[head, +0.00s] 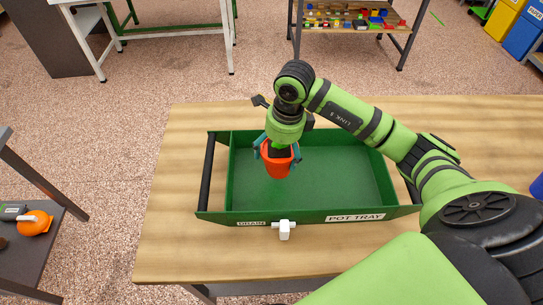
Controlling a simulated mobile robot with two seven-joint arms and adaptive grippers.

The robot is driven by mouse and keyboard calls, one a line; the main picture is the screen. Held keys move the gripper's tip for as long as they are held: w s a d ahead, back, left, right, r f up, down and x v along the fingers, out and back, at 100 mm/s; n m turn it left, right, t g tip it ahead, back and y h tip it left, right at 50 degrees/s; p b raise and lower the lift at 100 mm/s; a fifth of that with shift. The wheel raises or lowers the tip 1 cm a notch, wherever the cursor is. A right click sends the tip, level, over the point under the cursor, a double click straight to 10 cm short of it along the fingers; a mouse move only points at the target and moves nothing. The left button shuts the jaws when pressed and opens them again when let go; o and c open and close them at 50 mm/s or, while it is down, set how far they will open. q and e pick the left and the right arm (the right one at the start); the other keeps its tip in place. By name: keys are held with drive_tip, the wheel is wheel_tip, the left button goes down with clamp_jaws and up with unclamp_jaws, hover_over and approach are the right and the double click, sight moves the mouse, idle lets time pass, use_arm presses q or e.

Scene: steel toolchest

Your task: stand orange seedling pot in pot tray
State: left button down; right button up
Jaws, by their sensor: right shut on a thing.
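The orange seedling pot (278,169) is upright in the head view, over the left half of the green pot tray (367,212). My right gripper (277,155) points down, shut on the pot, with its fingers around the pot's upper part. The pot's rim and inside are partly hidden by the gripper. I cannot tell whether the pot's base touches the tray floor or is above it. The tray has a "POT TRAY" label, a black handle at each end and a white drain tap (284,230) at the front. My left gripper is not in view.
The tray stands on a wooden table (180,220) with bare wood around it. The tray floor looks clear on the right. A dark shelf at left holds an orange round object (35,223). Behind are a rack of small coloured parts (345,17) and bins (522,35).

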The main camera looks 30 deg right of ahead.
drive_tip(key=shift+w+a+f, duration=0.15)
drive_tip(key=shift+a+f, duration=0.15)
drive_tip(key=shift+a, duration=0.25)
drive_tip(key=shift+w+a+f, duration=0.15)
drive_tip(key=shift+a+f, duration=0.1)
drive_tip(key=shift+a, duration=0.25)
drive_tip(key=shift+a+f+p, duration=0.15)
drive_tip(key=shift+f+p, duration=0.1)
drive_tip(key=shift+p, duration=0.05)
wheel_tip(320, 180, down, 3)
drive_tip(key=shift+f+p, duration=0.15)
drive_tip(key=shift+p, duration=0.4)
drive_tip(key=shift+f, duration=0.25)
drive_tip(key=shift+f, duration=0.2)
drive_tip(key=o, duration=1.2)
drive_tip(key=shift+c, duration=0.2)
